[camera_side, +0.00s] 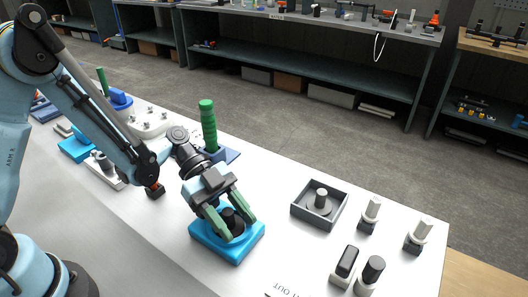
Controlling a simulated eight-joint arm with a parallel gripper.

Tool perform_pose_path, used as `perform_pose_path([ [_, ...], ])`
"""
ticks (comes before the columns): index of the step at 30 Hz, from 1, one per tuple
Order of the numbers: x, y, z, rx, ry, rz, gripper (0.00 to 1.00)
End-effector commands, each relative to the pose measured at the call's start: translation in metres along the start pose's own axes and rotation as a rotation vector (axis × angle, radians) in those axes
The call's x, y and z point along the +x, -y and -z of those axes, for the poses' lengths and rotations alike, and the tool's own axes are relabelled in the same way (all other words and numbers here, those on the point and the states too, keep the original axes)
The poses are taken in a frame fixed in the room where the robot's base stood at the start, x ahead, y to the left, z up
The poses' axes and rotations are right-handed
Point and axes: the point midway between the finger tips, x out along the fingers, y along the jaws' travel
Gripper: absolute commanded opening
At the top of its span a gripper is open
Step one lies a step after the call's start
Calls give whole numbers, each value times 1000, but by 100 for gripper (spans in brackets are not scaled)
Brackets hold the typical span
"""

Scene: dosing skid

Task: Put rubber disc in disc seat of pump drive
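A bright blue block (206,244) stands on the white table, with a round recess in its top. A dark round piece with a black knob (232,218) is at this recess; it looks like the rubber disc in the disc seat, but I cannot tell for sure. My gripper (233,220) points down over the block, its two green fingers on either side of the black knob. The fingers are apart; whether they touch the knob is unclear. The fingers hide part of the dark piece, so I cannot tell how deep it sits.
A grey square tray (299,209) to the right holds a grey disc with an upright peg. Several pegs and knobbed parts stand at the front right. A green upright handle (208,125) rises behind my gripper. Clear table lies between block and tray.

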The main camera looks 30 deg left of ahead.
Motion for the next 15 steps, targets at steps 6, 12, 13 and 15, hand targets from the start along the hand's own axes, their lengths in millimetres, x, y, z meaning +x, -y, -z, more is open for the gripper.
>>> perform_pose_path([
  [6,0,0,0,0,0,0,54],
  [12,-4,0,2,-1,0,1,54],
  [13,-8,1,2,-1,0,2,54],
  [15,-18,1,2,-3,1,4,54],
])
